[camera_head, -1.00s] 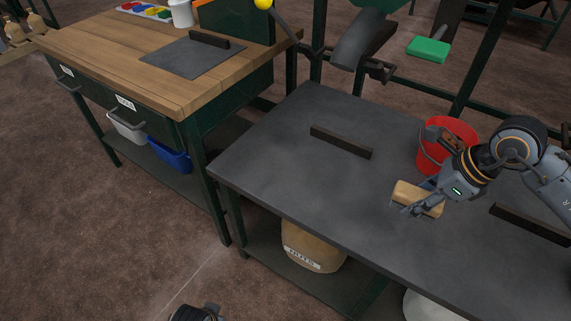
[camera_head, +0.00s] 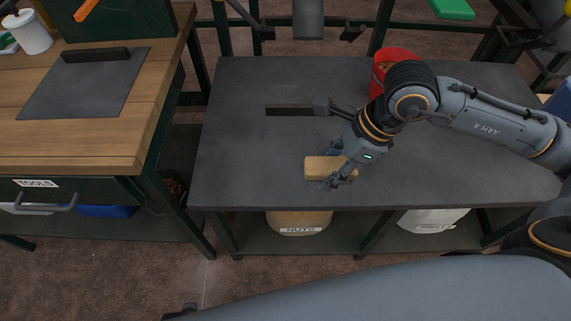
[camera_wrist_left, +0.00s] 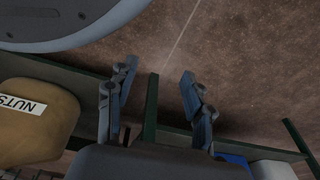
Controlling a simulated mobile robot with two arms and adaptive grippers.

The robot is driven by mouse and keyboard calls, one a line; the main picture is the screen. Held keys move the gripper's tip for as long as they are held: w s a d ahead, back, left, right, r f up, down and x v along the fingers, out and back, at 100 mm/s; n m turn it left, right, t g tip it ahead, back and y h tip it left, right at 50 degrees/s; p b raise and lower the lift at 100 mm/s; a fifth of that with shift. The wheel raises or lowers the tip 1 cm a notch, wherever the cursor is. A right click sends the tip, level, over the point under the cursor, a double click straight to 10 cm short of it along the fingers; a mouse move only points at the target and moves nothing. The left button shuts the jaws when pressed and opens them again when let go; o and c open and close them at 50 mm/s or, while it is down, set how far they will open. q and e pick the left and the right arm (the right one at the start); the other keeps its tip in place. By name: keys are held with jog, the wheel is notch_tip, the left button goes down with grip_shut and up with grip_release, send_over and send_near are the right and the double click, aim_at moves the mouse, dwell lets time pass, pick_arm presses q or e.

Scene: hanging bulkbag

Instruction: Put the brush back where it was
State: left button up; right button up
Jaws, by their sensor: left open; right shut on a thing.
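The brush (camera_head: 318,168) is a tan block held by my right gripper (camera_head: 342,172), which is shut on it. It is at or just above the grey table top (camera_head: 240,140), near the front edge; I cannot tell whether it touches. The gripper's fingers and wrist hide its right end. My left gripper (camera_wrist_left: 157,100) is open and empty in the left wrist view, over the floor in front of the shelves. Only a dark scrap of the left arm may show at the bottom of the head view.
A dark bar (camera_head: 290,110) lies behind the brush. A red bucket (camera_head: 380,66) stands at the table's back, behind my right arm. A wooden workbench (camera_head: 160,90) with a grey mat (camera_head: 85,85) stands at left. A sack labelled NUTS (camera_head: 300,220) sits below the table.

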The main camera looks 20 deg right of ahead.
send_near(286, 174)
notch_tip(286, 174, up, 2)
jog(key=s, duration=0.3)
jog(key=w+a+f, duration=0.2)
jog(key=f, duration=0.1)
jog(key=shift+w+f, duration=0.15)
jog(key=shift+w, duration=0.25)
jog(key=shift+w+a+f, duration=0.15)
jog(key=shift+w+f, duration=0.1)
jog(key=shift+f, duration=0.1)
jog(key=f, duration=0.3)
jog(key=shift+w+a+f, duration=0.15)
jog(key=shift+w, duration=0.1)
jog(key=shift+f, duration=0.3)
pick_arm(q)
jog(key=shift+w+r+b, duration=0.3)
jog(key=shift+w+r, duration=0.25)
jog(key=shift+r, duration=0.05)
